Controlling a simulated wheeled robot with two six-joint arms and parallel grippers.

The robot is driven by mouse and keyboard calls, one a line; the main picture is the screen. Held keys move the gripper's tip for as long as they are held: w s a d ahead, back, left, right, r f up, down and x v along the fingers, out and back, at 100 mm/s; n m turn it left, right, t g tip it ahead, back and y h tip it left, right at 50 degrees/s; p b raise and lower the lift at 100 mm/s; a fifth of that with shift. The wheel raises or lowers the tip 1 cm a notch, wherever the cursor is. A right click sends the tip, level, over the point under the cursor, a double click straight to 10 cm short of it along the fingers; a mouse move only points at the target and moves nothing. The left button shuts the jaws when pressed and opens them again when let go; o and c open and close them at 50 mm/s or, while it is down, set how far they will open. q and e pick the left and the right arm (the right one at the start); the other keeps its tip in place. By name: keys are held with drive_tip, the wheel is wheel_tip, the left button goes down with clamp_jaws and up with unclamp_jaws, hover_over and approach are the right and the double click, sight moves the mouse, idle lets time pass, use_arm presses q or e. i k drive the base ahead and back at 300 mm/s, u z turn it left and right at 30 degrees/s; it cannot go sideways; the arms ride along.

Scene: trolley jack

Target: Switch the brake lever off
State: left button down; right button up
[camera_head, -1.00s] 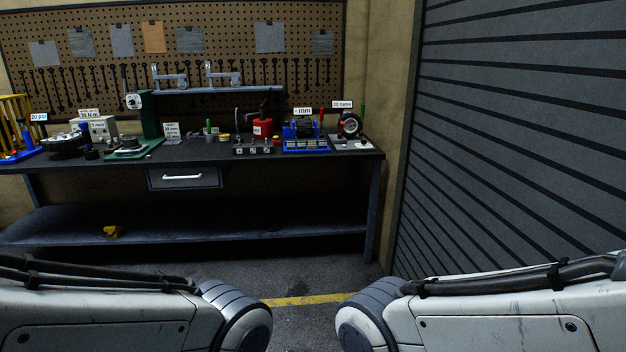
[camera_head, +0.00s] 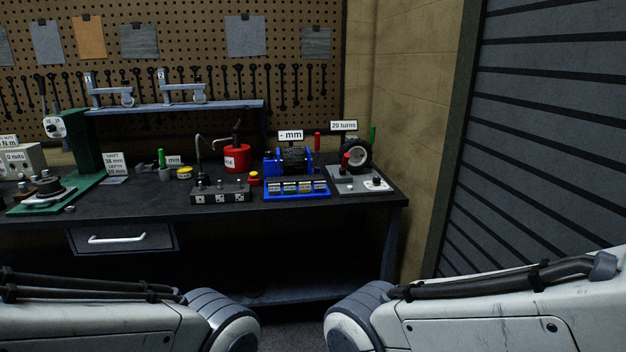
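At the right end of the workbench, a dark wheel with a pale hub (camera_head: 357,154) stands on a grey base plate (camera_head: 345,183), under a "20 turns" label (camera_head: 343,126). A short red-topped lever (camera_head: 345,161) stands in front of the wheel, and a green handle (camera_head: 373,133) rises behind it at the right. A red upright handle (camera_head: 317,141) stands just left of the wheel. No part is marked as the brake lever, so I cannot tell which one it is. Only my two arm links show at the bottom; both grippers are out of view.
The dark workbench (camera_head: 140,205) spans the left and middle. A blue device (camera_head: 297,188) with a "- mm" label, a red can (camera_head: 237,158) and a grey switch block (camera_head: 221,193) stand left of the wheel. A shuttered door (camera_head: 550,140) closes the right side.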

sight(345, 162)
drive_tip(key=i, duration=1.6)
drive_tip(key=z, duration=1)
